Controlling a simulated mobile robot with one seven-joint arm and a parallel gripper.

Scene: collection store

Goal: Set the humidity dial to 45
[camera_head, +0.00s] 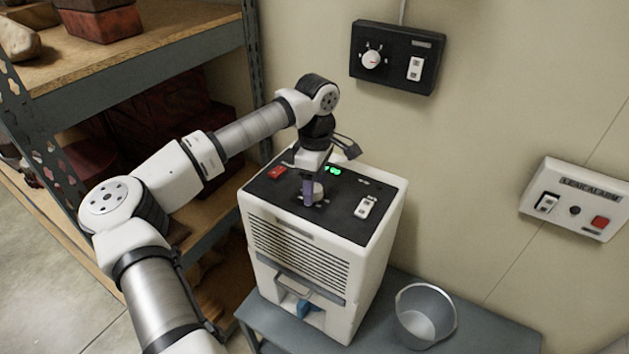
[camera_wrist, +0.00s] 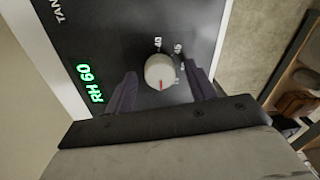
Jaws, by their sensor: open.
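The humidity dial is a round white knob with a red pointer mark, on the black top panel of a white dehumidifier (camera_head: 290,268). In the wrist view the dial (camera_wrist: 159,70) lies between my two fingers, with its red mark toward the bottom of the picture. A green display (camera_wrist: 90,83) beside it reads RH 60. In the head view the dial (camera_head: 318,191) is partly hidden by my gripper (camera_head: 309,192), which points down over the panel. My gripper is open, with one dark finger on either side of the dial. I cannot tell whether they touch it.
The panel also has a red switch (camera_head: 277,174) and a white rocker switch (camera_head: 366,207). A black wall box (camera_head: 397,85) carries another dial. A leak alarm panel (camera_head: 575,212) is on the right wall. A metal bucket (camera_head: 425,312) stands beside the dehumidifier. Shelving (camera_head: 150,62) is at left.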

